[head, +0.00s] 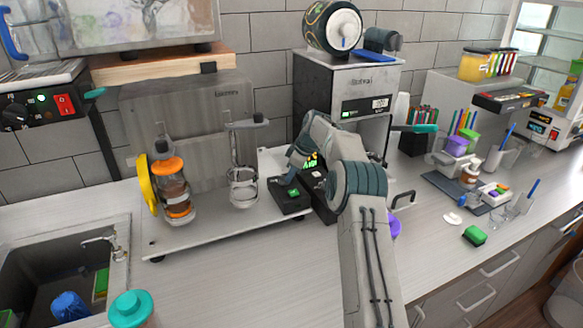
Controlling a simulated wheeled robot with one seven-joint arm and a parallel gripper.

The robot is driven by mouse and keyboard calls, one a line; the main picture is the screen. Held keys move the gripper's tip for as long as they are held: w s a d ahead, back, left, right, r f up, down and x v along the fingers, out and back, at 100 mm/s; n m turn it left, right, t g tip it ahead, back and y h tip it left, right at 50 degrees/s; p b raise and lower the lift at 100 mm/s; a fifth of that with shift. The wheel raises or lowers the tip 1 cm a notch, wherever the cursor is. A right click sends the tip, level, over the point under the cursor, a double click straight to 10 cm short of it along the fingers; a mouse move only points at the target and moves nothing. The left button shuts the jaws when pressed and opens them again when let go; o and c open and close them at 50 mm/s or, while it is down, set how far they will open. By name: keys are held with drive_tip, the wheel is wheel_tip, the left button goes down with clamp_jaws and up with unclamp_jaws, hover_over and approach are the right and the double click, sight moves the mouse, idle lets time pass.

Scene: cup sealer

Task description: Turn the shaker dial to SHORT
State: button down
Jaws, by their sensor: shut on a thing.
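The shaker (192,110) is a grey machine with a wide pale base plate and a tall back panel. A bottle with an orange lid (174,190) stands in its left holder, and a clear cup-shaped holder (243,185) beside it looks empty. A black control box (290,197) with green lit marks sits at the right end of the base. My gripper (294,174) points down at this control box and is shut on the dial. The dial and its setting are hidden behind my gripper and too small to read.
A sealing machine (345,85) stands behind my arm. A sink (62,262) is at the lower left, near a teal-lidded container (131,308). The front counter is mostly clear.

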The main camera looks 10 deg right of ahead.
drive_tip(key=shift+w+f+n+g+p, duration=0.15)
drive_tip(key=shift+n+g+p, duration=0.1)
drive_tip(key=shift+n+p, duration=0.25)
drive_tip(key=shift+s+f+n+g+p, duration=0.15)
drive_tip(key=shift+n+g+p, duration=0.15)
drive_tip(key=shift+n, duration=0.3)
drive_tip(key=shift+w, duration=0.1)
drive_tip(key=shift+f, duration=0.15)
drive_tip(key=c, duration=1.2)
unclamp_jaws()
drive_tip(key=shift+a, duration=0.1)
drive_tip(key=shift+w, duration=0.15)
drive_tip(key=shift+d+r, duration=0.2)
drive_tip(key=shift+r, duration=0.05)
drive_tip(key=shift+d+r, duration=0.2)
drive_tip(key=shift+r, duration=0.3)
drive_tip(key=v, duration=0.6)
drive_tip(key=shift+d+r, duration=0.1)
drive_tip(key=shift+r, duration=0.05)
